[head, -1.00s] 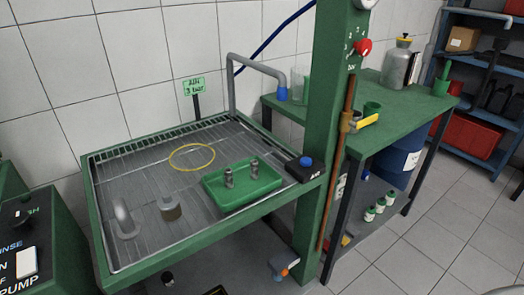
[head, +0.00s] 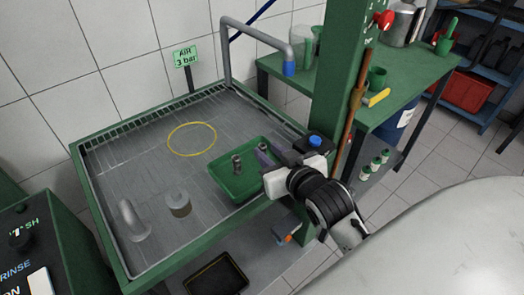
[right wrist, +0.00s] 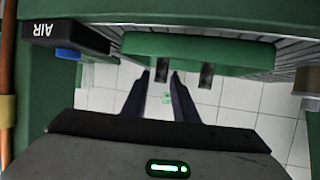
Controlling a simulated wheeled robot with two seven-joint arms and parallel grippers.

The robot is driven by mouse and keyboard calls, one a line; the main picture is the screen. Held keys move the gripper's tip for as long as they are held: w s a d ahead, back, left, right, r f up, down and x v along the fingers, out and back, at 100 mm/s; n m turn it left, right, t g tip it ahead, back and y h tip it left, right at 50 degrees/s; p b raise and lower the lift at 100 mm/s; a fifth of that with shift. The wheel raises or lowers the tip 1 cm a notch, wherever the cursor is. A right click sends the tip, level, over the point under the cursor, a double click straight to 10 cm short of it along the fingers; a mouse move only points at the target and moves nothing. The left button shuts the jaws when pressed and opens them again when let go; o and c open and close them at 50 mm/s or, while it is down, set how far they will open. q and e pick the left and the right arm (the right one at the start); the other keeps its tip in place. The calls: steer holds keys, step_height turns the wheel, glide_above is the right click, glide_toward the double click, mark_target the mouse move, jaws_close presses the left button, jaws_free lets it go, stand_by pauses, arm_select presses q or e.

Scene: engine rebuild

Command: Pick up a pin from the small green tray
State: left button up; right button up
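The small green tray (head: 230,187) lies on the grated bench; it also shows upside down in the right wrist view (right wrist: 235,50). One grey metal pin (head: 237,164) stands upright in it. My right gripper (head: 264,154) is over the tray's right side and hides the second pin in the head view. In the right wrist view the gripper (right wrist: 161,76) is open, with one pin (right wrist: 161,72) lined up between its fingertips; I cannot tell how far in it is. The other pin (right wrist: 206,75) is beside the fingers. My left gripper is out of view.
A black AIR box with a blue button (head: 314,143) and a green post (head: 338,85) stand close to the right gripper. A yellow ring (head: 192,139), a grey cylinder (head: 179,204) and a bent grey pipe (head: 132,220) are on the grated bench (head: 110,165).

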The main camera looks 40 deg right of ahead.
mark_target(264, 149)
steer(key=x, duration=0.4)
steer(key=shift+a, duration=0.1)
steer(key=shift+r, duration=0.1)
jaws_close()
